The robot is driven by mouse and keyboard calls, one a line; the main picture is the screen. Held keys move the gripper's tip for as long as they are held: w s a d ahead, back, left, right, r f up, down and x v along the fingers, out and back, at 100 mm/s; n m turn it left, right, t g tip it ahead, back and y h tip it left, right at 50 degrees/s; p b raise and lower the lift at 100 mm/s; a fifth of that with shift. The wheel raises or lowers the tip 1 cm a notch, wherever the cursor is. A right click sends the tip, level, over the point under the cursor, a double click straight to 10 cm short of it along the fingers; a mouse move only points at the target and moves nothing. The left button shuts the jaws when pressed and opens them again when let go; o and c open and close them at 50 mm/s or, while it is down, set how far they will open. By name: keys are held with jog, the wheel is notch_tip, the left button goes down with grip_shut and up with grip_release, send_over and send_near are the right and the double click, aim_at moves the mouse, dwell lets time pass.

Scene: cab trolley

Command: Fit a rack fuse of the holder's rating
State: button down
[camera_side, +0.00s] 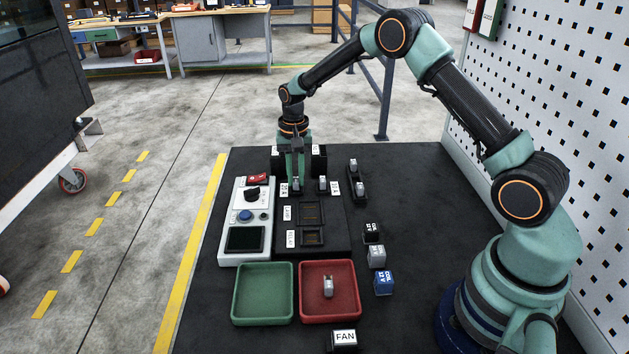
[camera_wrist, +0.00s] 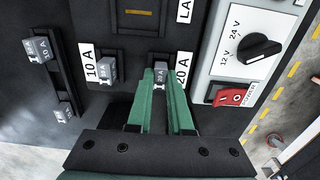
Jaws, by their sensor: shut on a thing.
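My gripper (camera_side: 291,178) points down over the black fuse panel (camera_side: 341,238). Its green fingers (camera_wrist: 160,88) are shut on a small grey fuse (camera_wrist: 159,75) at the holder beside the 20 A label (camera_wrist: 183,72). The fuse's printed rating is too small to read surely, and I cannot tell if it is fully seated. Another grey fuse (camera_wrist: 106,69) stands in the holder beside the 10 A label (camera_wrist: 91,64). The black spare rack (camera_side: 357,178) holds two fuses; the upper-left one (camera_wrist: 38,48) in the wrist view reads 10 A.
A red tray (camera_side: 304,318) holds one loose grey fuse (camera_side: 328,286). The green tray (camera_side: 264,319) is empty. Coil-marked blocks (camera_side: 383,283) line the right. A white control box (camera_side: 238,204) with a black knob (camera_wrist: 259,47) adjoins the panel.

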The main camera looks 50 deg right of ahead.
aim_at(296, 179)
jog(key=c, duration=0.8)
grip_release()
jog(key=shift+o, duration=0.2)
jog(key=shift+r, duration=0.1)
notch_tip(296, 179, up, 12)
jog(key=s+a+r+n+t, duration=0.3)
jog(key=s+r+n, duration=0.1)
jog(key=s+r, duration=0.55)
jog(key=s+a+n+t, duration=0.2)
jog(key=s+n, duration=0.3)
jog(key=s, duration=0.8)
jog(key=shift+a+t, duration=0.3)
jog(key=shift+a, duration=0.25)
